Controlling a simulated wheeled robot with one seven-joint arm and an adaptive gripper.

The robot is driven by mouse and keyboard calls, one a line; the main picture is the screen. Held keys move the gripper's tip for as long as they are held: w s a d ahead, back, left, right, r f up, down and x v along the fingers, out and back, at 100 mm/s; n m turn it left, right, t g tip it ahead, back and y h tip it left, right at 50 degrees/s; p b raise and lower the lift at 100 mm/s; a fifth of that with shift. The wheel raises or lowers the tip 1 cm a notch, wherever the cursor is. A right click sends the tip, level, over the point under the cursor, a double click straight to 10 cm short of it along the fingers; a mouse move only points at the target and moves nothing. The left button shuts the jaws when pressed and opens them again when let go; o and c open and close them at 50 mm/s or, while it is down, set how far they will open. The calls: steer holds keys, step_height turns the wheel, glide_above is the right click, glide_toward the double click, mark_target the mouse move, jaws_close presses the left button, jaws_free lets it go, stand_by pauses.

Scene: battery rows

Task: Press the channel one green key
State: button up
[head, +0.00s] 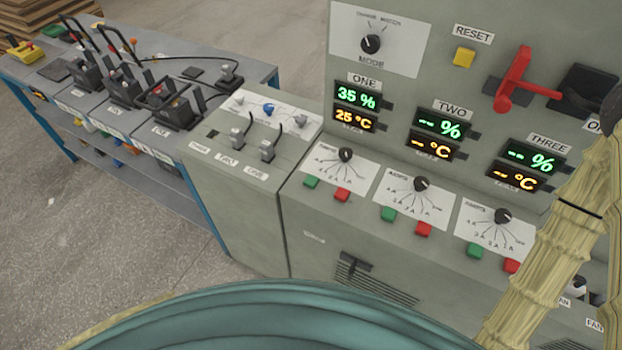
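The channel one green key (311,182) is a small square button on the sloping front of the grey panel, at the lower left of the ONE dial. The channel one red key (342,195) sits just to its right. The channel one dial (346,155) is black, above the two keys. The ONE display (356,97) reads 35 % in green and 25 °C in orange. My gripper cannot be made out; only my pale sleeved arm shows at the right edge, well away from the channel one green key. Nothing covers that key.
Channel two's green key (388,214) and channel three's green key (474,250) lie further right; their displays show dashes. A yellow RESET button (464,57) and a red lever (513,78) are higher up. A bench (251,68) with batteries and cables stands left. Floor lies open front left.

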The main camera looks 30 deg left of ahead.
jaws_close()
stand_by(1.2)
